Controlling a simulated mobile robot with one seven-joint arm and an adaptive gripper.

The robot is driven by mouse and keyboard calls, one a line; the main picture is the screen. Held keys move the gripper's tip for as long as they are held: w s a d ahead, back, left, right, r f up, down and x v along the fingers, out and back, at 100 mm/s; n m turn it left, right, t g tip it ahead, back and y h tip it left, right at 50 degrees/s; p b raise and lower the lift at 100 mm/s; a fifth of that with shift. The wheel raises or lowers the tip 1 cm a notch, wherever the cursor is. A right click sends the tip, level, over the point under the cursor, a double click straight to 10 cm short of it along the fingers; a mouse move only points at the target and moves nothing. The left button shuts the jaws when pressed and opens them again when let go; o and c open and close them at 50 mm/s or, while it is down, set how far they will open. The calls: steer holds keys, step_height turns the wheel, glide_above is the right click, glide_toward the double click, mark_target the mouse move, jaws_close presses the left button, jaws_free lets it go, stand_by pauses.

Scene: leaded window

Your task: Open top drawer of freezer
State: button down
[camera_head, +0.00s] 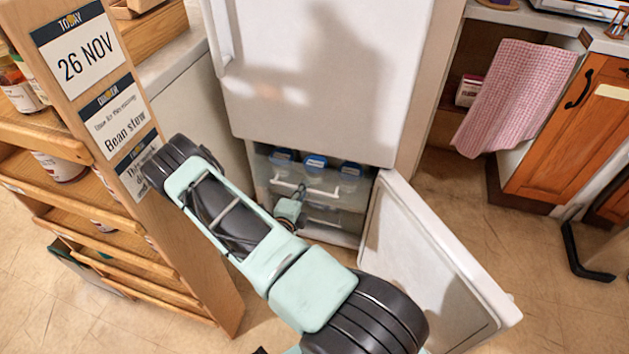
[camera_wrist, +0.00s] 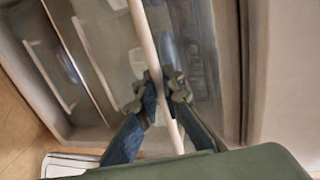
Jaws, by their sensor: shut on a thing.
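The freezer's top drawer (camera_head: 345,199) sits in the lower compartment below a large white door. It has a clear front with a pale bar handle (camera_head: 322,191), and several containers with blue lids show in it. My gripper (camera_head: 300,191) reaches down to the left part of this handle. In the wrist view the two fingers (camera_wrist: 161,88) close around the white handle bar (camera_wrist: 146,45), one on each side. I cannot tell whether the drawer is pulled out at all. The freezer door (camera_head: 425,265) stands wide open to the right.
A lower drawer (camera_head: 325,223) is under the top one. A wooden shelf rack (camera_head: 190,240) with signs and jars stands close on the left, beside my arm. A pink towel (camera_head: 515,95) hangs at the right. Tiled floor is free in front.

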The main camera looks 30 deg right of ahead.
steer(key=f+p+v, duration=0.1)
steer(key=f+v, duration=0.1)
steer(key=v, duration=0.7)
steer(key=a+f+v, duration=0.1)
steer(key=f+v, duration=0.1)
steer(key=v, duration=0.6)
steer(key=shift+s+a+p, duration=0.2)
steer(key=shift+s+p, duration=0.15)
steer(key=shift+s, duration=0.05)
steer(key=shift+r, duration=0.1)
steer(key=c, duration=2)
jaws_free()
steer(key=shift+c, duration=0.2)
steer(key=shift+r, duration=0.1)
